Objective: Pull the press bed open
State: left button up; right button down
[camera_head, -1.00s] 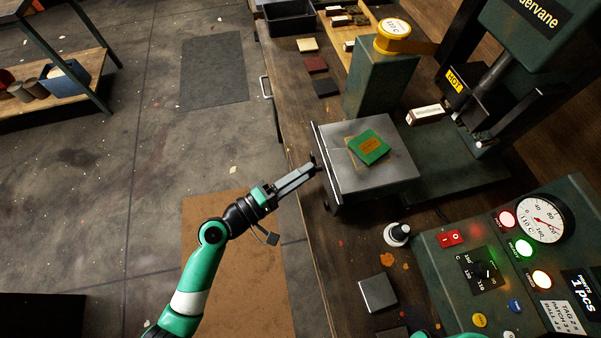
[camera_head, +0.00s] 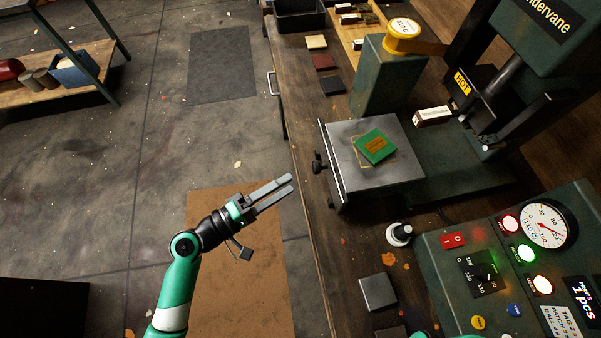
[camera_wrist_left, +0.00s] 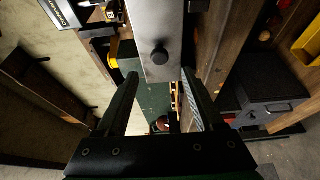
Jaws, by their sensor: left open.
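The press bed (camera_head: 408,176) is a grey metal slab that sits out to the left of the press head, towards the table edge. A green square patch (camera_head: 376,146) lies on it. A dark round knob (camera_head: 318,166) sticks out of its left face; the knob also shows in the left wrist view (camera_wrist_left: 160,56). My left gripper (camera_head: 290,183) is open and empty, a short way left of and below the knob, not touching it. In the left wrist view the left gripper (camera_wrist_left: 160,76) has its fingers apart, with the knob seen beyond them. My right gripper is out of view.
The press head (camera_head: 525,35) and a yellow-topped post (camera_head: 404,28) stand behind the bed. A control panel (camera_head: 510,260) with a gauge is at lower right. A metal block (camera_head: 378,292) lies on the table. Open floor is left of the table.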

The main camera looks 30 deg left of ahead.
pick_arm(q)
jog(key=p+v, duration=0.2)
jog(key=v, duration=0.2)
jog(key=shift+s+a, duration=0.1)
jog(key=shift+s, duration=0.15)
